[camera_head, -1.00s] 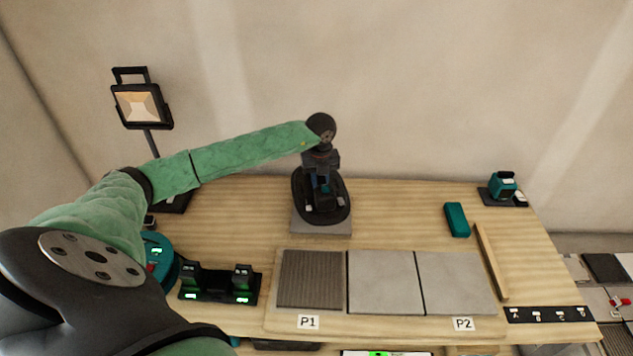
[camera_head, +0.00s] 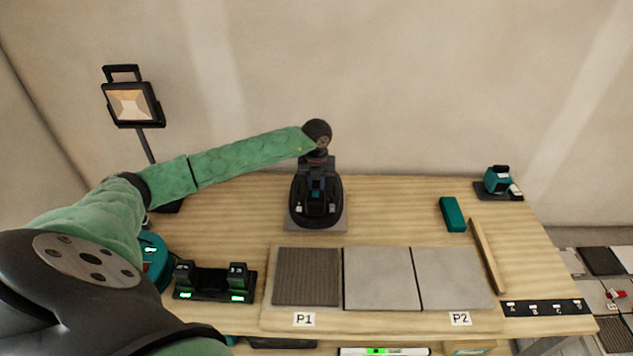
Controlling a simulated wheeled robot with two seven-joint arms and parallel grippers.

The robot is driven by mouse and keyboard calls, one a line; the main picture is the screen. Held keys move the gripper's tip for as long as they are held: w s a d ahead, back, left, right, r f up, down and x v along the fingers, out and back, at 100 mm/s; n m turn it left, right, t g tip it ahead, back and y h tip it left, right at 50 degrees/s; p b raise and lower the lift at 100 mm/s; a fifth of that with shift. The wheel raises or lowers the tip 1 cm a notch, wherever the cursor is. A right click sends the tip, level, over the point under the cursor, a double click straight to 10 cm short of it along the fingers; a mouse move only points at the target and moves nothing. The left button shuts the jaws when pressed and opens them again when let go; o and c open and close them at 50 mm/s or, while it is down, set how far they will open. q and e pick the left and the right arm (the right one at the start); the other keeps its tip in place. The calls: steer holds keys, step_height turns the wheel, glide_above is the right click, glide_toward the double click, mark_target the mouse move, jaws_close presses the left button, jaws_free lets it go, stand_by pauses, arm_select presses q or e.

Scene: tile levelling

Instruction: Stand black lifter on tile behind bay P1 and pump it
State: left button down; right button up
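The black lifter (camera_head: 317,205) stands on a grey tile (camera_head: 333,226) behind bay P1 (camera_head: 307,277). Its base looks flat on the tile. My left gripper (camera_head: 317,176) is at the top of the lifter, reaching in from the left. Its fingers are dark and merge with the lifter, so I cannot tell whether they are closed on it. Bay P1 shows a dark ridged surface, with its P1 label (camera_head: 304,319) in front. My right gripper is not in view.
Two light grey tiles (camera_head: 380,279) lie right of P1, up to the P2 label (camera_head: 460,318). A charger (camera_head: 215,284) stands at the left. A teal block (camera_head: 452,214), a wooden strip (camera_head: 488,256) and a teal tool (camera_head: 497,181) are at the right. A lamp (camera_head: 132,103) stands behind left.

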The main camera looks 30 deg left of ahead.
arm_select(q)
steer(key=shift+d+f, duration=0.1)
steer(key=shift+f, duration=1)
steer(key=shift+f+b, duration=0.35)
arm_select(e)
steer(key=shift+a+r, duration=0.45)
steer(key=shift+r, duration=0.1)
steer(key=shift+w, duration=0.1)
arm_select(q)
steer(key=shift+f, duration=0.15)
steer(key=shift+b, duration=0.3)
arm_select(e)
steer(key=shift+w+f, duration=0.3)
arm_select(q)
steer(key=shift+f+b, duration=0.2)
steer(key=shift+b, duration=0.15)
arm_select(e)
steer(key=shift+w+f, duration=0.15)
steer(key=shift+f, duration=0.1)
